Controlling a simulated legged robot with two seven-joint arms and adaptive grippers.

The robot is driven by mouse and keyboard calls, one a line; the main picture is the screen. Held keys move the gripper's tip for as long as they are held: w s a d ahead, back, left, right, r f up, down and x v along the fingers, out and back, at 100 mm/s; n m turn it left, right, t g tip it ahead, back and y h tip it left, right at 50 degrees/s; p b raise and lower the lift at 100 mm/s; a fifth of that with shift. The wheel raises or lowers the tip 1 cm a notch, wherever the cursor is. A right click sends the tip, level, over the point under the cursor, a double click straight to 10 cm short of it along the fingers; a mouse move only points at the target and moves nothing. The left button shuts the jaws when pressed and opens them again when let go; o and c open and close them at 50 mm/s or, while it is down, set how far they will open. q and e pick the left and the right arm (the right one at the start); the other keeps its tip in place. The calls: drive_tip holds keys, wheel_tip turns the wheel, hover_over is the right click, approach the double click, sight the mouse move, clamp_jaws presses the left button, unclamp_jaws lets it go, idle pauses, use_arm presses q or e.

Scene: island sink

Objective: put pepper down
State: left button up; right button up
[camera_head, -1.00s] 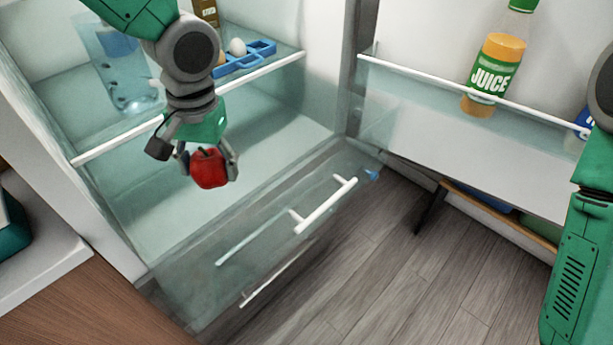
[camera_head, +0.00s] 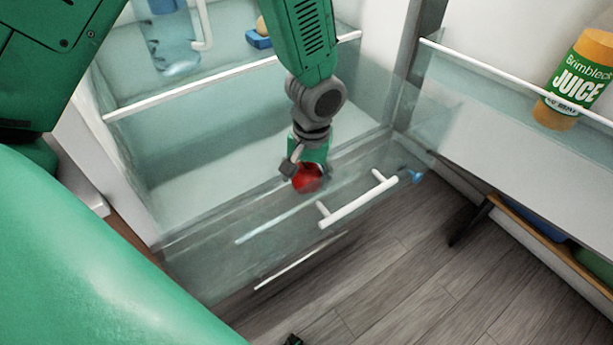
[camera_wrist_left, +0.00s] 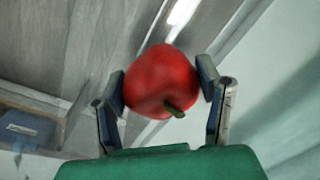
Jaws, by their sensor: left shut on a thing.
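A red pepper (camera_head: 307,179) with a green stem is held between the fingers of my left gripper (camera_head: 305,172). In the left wrist view the pepper (camera_wrist_left: 161,82) sits between both fingertips of the gripper (camera_wrist_left: 163,90). The gripper points down at the clear fridge drawer (camera_head: 200,262), which is pulled open. The pepper is near the drawer's front wall and appears partly behind its clear panel. I cannot tell how far it is above the drawer floor.
The drawer's white handle (camera_head: 358,199) is on its front. A clear shelf with a white rail (camera_head: 190,88) is above the drawer. A juice bottle (camera_head: 575,80) stands in the door shelf at right. Wooden floor (camera_head: 400,270) lies below.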

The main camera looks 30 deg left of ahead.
use_arm(q)
drive_tip(key=shift+d+r, duration=0.1)
drive_tip(key=shift+d, duration=0.45)
drive_tip(key=o, duration=1.2)
drive_tip(key=shift+o, duration=0.2)
drive_tip(key=shift+a, duration=0.5)
drive_tip(key=r, duration=0.3)
drive_tip(key=r+p, duration=0.1)
drive_tip(key=r, duration=0.3)
drive_tip(key=d+r+p, duration=0.1)
drive_tip(key=r, duration=0.3)
drive_tip(key=shift+w+d, duration=0.1)
drive_tip(key=shift+w, duration=0.05)
drive_tip(key=shift+r, duration=0.5)
use_arm(e)
wheel_tip(320, 180, up, 2)
drive_tip(key=shift+d, duration=0.15)
drive_tip(key=shift+d, duration=0.15)
